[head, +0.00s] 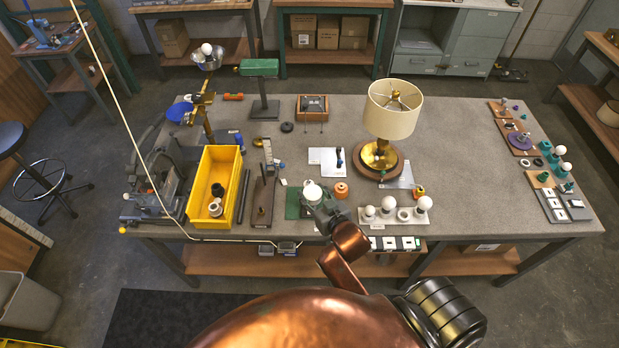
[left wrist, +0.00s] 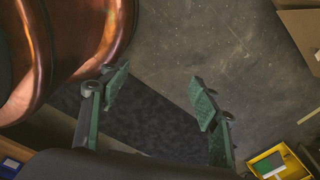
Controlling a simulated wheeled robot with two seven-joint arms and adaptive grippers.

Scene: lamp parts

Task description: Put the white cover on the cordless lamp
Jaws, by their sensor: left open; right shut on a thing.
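A round white cover (head: 312,191) is at the tip of my right gripper (head: 318,201) in the head view, over the front middle of the workbench. My right gripper is shut on it. The cover sits over or just above a green mat (head: 292,206); I cannot tell whether it touches anything there. My right gripper and arm hide part of that spot. I cannot tell for sure which thing is the cordless lamp. My left gripper (left wrist: 158,97) is open and empty in the left wrist view, above the floor, away from the bench top.
A brass table lamp with a cream shade (head: 393,112) stands behind and right of my right gripper. A yellow bin (head: 216,180) is to the left. A tray of white bulbs (head: 378,217) is close on the right, and an orange jar (head: 341,190) just beside.

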